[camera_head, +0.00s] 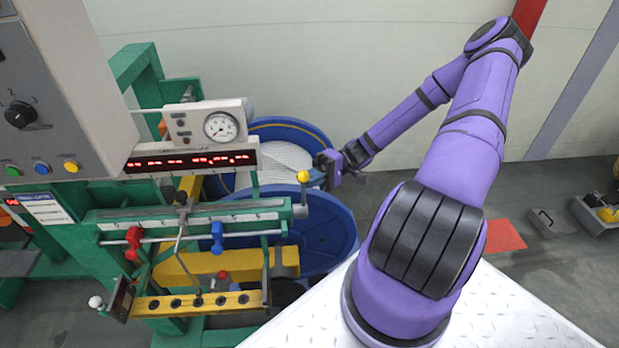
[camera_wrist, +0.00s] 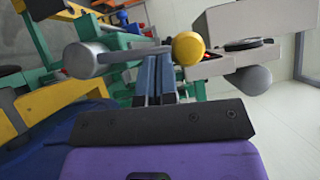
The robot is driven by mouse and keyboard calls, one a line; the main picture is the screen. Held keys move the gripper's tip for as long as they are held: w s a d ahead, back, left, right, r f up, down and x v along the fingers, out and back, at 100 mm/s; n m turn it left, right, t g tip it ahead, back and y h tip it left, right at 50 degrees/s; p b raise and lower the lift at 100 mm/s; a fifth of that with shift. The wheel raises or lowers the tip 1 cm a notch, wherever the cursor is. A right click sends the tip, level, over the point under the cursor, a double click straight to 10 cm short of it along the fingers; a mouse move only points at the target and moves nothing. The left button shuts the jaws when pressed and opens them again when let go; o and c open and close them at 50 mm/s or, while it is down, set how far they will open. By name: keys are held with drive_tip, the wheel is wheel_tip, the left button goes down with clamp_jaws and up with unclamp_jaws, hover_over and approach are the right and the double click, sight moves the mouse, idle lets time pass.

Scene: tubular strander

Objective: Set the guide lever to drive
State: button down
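The guide lever, with its yellow ball knob (camera_head: 303,176), stands up from a grey hub (camera_head: 300,211) at the right end of the green scaled rail. In the wrist view the yellow knob (camera_wrist: 188,48) is just right of my fingertips and the grey hub (camera_wrist: 88,60) is to their left. The lever's thin rod runs between them, across the fingertips. My gripper (camera_head: 319,176) is close to the knob on its right side. Its blue fingers (camera_wrist: 156,62) are together, with nothing visible between them. I cannot tell whether they touch the rod.
Blue reels (camera_head: 325,225) stand behind and below the lever. A gauge box (camera_head: 212,124) and red display (camera_head: 190,161) are to the upper left.

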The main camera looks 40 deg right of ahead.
drive_tip(key=shift+s+a+r+n+h, duration=0.25)
drive_tip(key=shift+s+n+h, duration=0.2)
drive_tip(key=shift+n, duration=0.25)
drive_tip(key=shift+w, duration=0.1)
